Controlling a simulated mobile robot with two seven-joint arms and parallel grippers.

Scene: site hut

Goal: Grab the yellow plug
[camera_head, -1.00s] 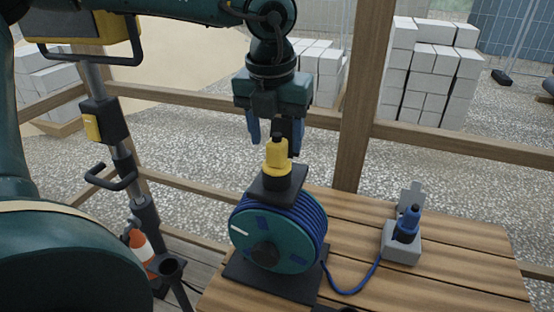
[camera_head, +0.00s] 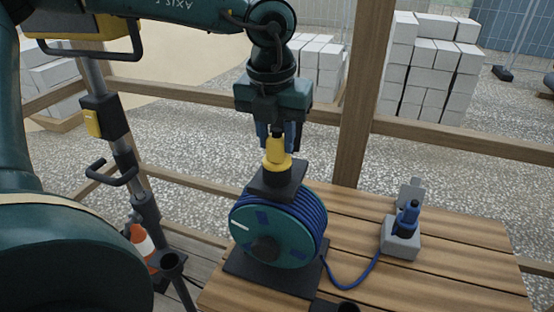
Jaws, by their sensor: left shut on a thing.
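The yellow plug (camera_head: 277,158) stands upright in a black socket block on top of the cable reel (camera_head: 265,236). My left gripper (camera_head: 277,142) comes down from above and is shut on the upper part of the yellow plug, with blue-padded fingers around it. The lower yellow body shows below the fingers. The plug's lower end is hidden in the black block. My right gripper is not clearly in view.
The reel stands on a wooden slatted table (camera_head: 445,262). A blue cable runs from it towards a grey socket box (camera_head: 400,243) holding a blue plug (camera_head: 408,217). A wooden post (camera_head: 352,130) rises behind the table. An orange-and-white cone (camera_head: 142,244) is at lower left.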

